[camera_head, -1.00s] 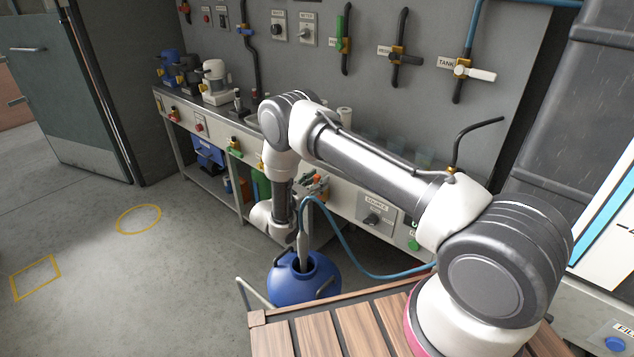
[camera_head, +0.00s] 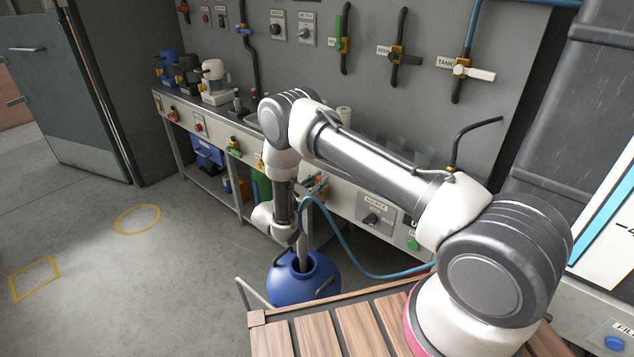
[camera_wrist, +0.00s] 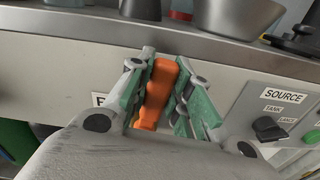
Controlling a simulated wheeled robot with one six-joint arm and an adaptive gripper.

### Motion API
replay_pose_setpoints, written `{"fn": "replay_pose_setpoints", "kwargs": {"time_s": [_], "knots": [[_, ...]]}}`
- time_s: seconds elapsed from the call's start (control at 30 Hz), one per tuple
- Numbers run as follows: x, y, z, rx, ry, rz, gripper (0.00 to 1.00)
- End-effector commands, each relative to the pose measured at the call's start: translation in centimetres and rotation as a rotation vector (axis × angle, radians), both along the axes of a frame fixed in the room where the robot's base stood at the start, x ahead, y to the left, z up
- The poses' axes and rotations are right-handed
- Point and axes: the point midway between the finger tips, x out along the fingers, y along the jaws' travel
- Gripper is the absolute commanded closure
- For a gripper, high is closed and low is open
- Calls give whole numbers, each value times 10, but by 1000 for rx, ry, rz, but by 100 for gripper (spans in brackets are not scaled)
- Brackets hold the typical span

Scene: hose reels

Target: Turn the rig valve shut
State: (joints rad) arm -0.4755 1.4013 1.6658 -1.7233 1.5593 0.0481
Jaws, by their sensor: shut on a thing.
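An orange valve handle (camera_wrist: 157,96) stands out from the pale front panel in the wrist view, close and central. My gripper (camera_wrist: 166,72) has its green-padded fingers on either side of it and is shut on it. The handle is tilted slightly from upright in that view. A label left of it is mostly hidden by a finger, so I cannot read whether it names the rig valve. In the head view my gripper (camera_head: 314,184) is small at the bench front, and the handle is partly hidden there.
A SOURCE selector knob (camera_wrist: 268,129) sits right of my gripper. A blue hose (camera_head: 372,275) loops below my arm, near a blue rounded vessel (camera_head: 290,290). A wooden slatted surface (camera_head: 320,330) lies in front. Open floor (camera_head: 120,270) is at the left.

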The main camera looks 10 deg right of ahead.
Motion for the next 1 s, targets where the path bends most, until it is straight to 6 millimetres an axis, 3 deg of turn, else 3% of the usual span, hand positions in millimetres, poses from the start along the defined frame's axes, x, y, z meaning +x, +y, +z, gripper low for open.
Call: {"fn": "replay_pose_setpoints", "kwargs": {"time_s": [0.6,1.0], "knots": [[-31,-22,-16,312,-429,-1,100],[-40,-29,-27,443,-609,0,100]]}}
